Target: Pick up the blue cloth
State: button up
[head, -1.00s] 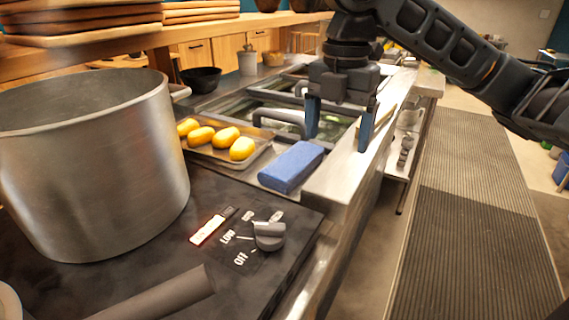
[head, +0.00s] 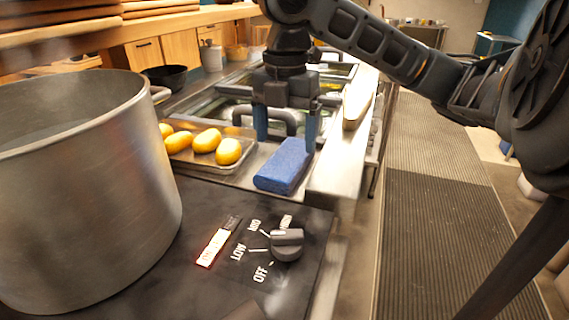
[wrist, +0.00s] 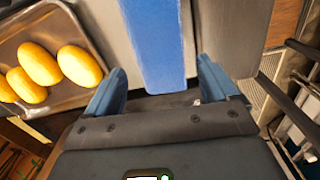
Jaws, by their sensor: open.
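The blue cloth (head: 284,167) is a folded block lying on the metal counter just beyond the dark stove panel. My gripper (head: 287,136) is open, with its two blue fingers pointing down above the far end of the cloth. In the wrist view the cloth (wrist: 155,45) runs up from between the open fingers (wrist: 158,88), with a gap on each side. I cannot tell how far above the cloth the fingertips are.
A metal tray (head: 243,160) with several yellow potatoes is left of the cloth. A large steel pot (head: 90,190) stands at the left on the stove. A control knob (head: 287,244) is on the stove panel in front. The striped floor mat (head: 430,220) lies right of the counter.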

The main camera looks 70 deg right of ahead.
aim_at(287, 156)
jog(key=f, duration=0.2)
jog(key=d+f, duration=0.1)
jog(key=f, duration=0.1)
jog(key=shift+f+b, duration=0.2)
jog(key=shift+b, duration=0.1)
jog(key=c, duration=0.8)
jog(key=shift+c, duration=0.2)
notch_tip(287, 156, up, 10)
jog(key=p, duration=0.1)
jog(key=shift+p, duration=0.4)
